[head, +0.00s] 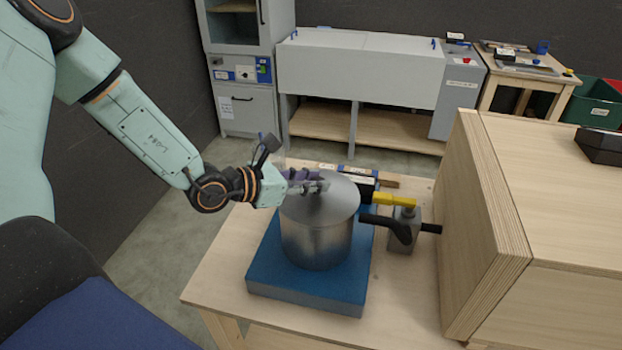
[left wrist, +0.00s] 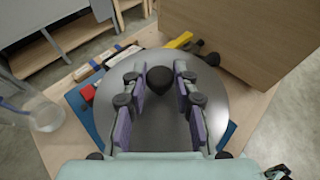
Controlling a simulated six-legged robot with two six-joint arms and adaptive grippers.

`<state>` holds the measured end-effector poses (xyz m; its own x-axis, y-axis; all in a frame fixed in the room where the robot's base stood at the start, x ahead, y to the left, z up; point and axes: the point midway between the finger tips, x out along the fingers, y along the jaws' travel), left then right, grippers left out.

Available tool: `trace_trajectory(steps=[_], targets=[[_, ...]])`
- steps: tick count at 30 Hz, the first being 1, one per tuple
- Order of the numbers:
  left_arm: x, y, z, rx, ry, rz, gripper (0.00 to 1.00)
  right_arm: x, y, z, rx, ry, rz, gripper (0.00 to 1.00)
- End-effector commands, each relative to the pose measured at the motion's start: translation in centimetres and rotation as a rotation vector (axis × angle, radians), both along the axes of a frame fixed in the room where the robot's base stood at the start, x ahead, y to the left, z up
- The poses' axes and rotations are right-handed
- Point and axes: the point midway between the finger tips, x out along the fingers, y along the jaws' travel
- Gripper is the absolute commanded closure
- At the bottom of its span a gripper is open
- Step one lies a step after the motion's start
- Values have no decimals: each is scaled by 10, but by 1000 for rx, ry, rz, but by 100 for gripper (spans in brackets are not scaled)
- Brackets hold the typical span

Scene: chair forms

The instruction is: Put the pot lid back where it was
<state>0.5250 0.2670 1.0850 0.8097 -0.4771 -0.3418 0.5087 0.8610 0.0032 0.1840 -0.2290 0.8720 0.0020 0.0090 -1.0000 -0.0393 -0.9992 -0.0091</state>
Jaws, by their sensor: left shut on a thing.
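A grey metal pot (head: 316,242) stands upright on a blue block (head: 305,292) on the wooden table. Its round metal lid (head: 338,205) covers the top of the pot. I cannot tell whether a thin gap is between lid and rim. My left gripper (head: 318,187) comes in from the left over the lid, shut on its black knob. In the left wrist view the knob (left wrist: 160,80) sits between the purple-grey fingers, with the lid (left wrist: 160,125) below them, hiding most of the pot. My right gripper is not in view.
A grey metal fixture (head: 402,232) with yellow and black handles stands right of the pot. A large wooden box (head: 485,225) bounds the table's right side. A clear container (left wrist: 45,115) shows at the left in the wrist view. The table's front left corner (head: 215,285) is bare.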

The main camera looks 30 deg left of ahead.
Motion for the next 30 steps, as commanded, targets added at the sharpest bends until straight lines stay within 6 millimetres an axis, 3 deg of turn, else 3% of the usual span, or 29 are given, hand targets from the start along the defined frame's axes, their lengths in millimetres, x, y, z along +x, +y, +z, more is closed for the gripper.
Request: trace_trajectory(steps=[29, 30], targets=[[0, 0, -10, 0, -1, 1, 100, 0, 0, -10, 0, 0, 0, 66], [0, 0, -10, 0, -1, 1, 70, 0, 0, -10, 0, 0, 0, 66]])
